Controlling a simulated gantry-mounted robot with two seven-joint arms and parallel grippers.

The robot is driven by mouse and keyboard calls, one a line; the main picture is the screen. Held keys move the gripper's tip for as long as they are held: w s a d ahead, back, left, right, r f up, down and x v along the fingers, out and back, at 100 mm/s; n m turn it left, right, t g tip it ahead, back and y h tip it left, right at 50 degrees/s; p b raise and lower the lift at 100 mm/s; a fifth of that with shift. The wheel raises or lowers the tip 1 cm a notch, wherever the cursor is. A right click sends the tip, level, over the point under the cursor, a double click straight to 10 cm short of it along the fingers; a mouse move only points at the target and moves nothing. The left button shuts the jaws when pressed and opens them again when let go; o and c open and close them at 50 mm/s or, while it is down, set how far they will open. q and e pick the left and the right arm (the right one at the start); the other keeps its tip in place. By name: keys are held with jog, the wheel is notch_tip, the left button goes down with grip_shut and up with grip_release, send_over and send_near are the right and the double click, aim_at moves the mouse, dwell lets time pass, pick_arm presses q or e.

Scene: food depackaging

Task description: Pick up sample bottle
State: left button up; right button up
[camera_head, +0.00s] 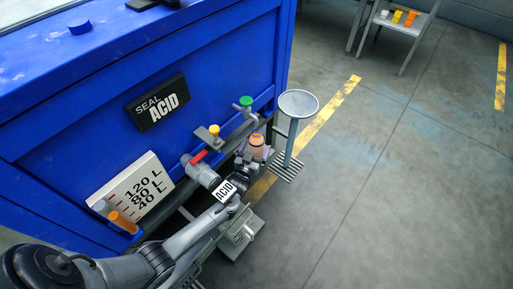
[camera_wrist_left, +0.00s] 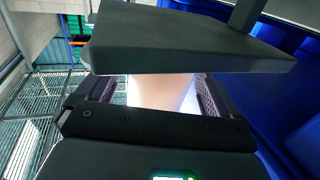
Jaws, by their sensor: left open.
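The sample bottle (camera_head: 257,144), a small orange bottle with a purple patch near its top, stands upright beside the blue tank's taps. My left gripper (camera_head: 248,156) comes in from the lower left and is at the bottle, partly overlapping it in the head view. In the left wrist view, a pale peach surface (camera_wrist_left: 165,92), apparently the bottle, lies between the two dark fingers of my left gripper (camera_wrist_left: 158,97). The jaws are open around it; whether either finger touches it I cannot tell. The bottle's lower part is hidden. My right gripper is not in view.
The blue tank (camera_head: 60,125) fills the left side, with a red-handled valve (camera_head: 197,158) and smaller taps close to my gripper. A grey funnel stand (camera_head: 298,104) is just right of the bottle. A dark plate (camera_wrist_left: 185,40) hangs close in the left wrist view.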

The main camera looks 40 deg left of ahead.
pick_arm(q)
jog(key=shift+w+a, duration=0.2)
jog(key=shift+w, duration=0.25)
jog(key=shift+s+d, duration=0.1)
jog(key=shift+c, duration=0.4)
jog(key=c, duration=1.1)
jog(key=shift+c, duration=0.2)
